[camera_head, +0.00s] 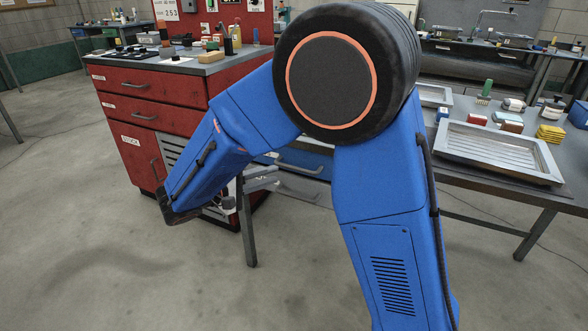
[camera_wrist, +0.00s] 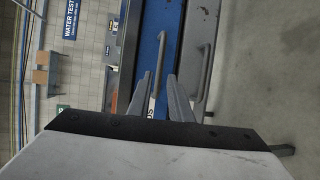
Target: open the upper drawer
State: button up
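The upper drawer (camera_head: 318,160) has a blue front with a grey bar handle (camera_head: 298,168), under the workbench at the picture's centre. The wrist view shows it turned on its side, as a blue strip (camera_wrist: 172,25) with its handle (camera_wrist: 160,60) running lengthwise. A grey lower drawer (camera_head: 300,188) sits below it, with its own handle (camera_wrist: 203,80). Both drawers look closed. My gripper (camera_wrist: 159,74) is open and empty, its fingertips on either side of the upper handle's line. I cannot tell whether the bar lies between them. In the head view my arm hides part of the gripper.
A red cabinet (camera_head: 160,85) with several drawers stands close on the left. The workbench carries a metal tray (camera_head: 500,152), a yellow sponge stack (camera_head: 550,134) and small items. A table leg (camera_head: 247,225) stands near my gripper. Floor (camera_head: 90,230) in front is clear.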

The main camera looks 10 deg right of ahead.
aim_at(293, 169)
jog(key=x, duration=1)
jog(key=shift+w+d, duration=0.1)
grip_shut()
